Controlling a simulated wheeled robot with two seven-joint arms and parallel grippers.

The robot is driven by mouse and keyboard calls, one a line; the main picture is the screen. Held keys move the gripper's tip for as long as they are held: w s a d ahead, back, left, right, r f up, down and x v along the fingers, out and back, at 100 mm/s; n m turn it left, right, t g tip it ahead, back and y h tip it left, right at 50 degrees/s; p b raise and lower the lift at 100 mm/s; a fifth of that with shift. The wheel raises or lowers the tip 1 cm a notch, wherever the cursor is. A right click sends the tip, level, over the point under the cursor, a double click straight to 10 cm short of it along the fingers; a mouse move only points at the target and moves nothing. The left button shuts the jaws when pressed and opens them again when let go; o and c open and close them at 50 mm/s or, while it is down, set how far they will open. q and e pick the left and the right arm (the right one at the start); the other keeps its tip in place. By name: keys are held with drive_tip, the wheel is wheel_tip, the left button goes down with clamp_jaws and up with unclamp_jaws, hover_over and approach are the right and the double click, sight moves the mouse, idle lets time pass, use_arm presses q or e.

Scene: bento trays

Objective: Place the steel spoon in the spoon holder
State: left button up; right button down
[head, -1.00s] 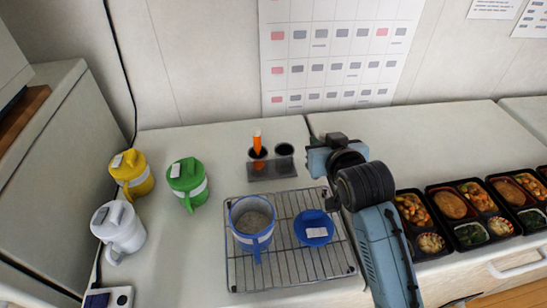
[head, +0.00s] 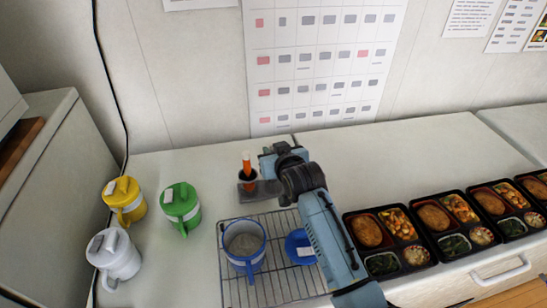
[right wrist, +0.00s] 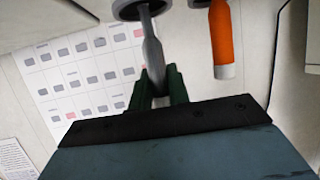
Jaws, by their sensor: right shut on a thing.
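The spoon holder (head: 266,190) is a grey bracket at the back of the counter, behind the wire rack. An orange-handled utensil (head: 247,163) stands in its left opening; it also shows in the right wrist view (right wrist: 220,40). My right gripper (head: 272,160) is over the holder's right side and hides that opening in the head view. In the right wrist view, my right gripper (right wrist: 160,85) is shut on the steel spoon (right wrist: 152,52). The spoon's far end reaches a round holder opening (right wrist: 140,9); how deep it sits I cannot tell. My left gripper is not in view.
A blue-rimmed cup (head: 244,243) and a blue lid (head: 299,246) are on the wire rack (head: 268,287). Yellow (head: 124,200), green (head: 181,207) and white (head: 114,255) pitchers stand at left. Several bento trays (head: 385,241) line the right. The back right counter is clear.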

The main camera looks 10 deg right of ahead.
drive_tip(key=shift+f, duration=0.9)
drive_tip(key=shift+f, duration=0.15)
drive_tip(key=c, duration=1.3)
unclamp_jaws()
drive_tip(key=shift+c, duration=0.2)
drive_tip(key=shift+r, duration=0.2)
drive_tip(key=p+v, duration=0.1)
drive_tip(key=v, duration=1.1)
drive_tip(key=shift+d, duration=0.1)
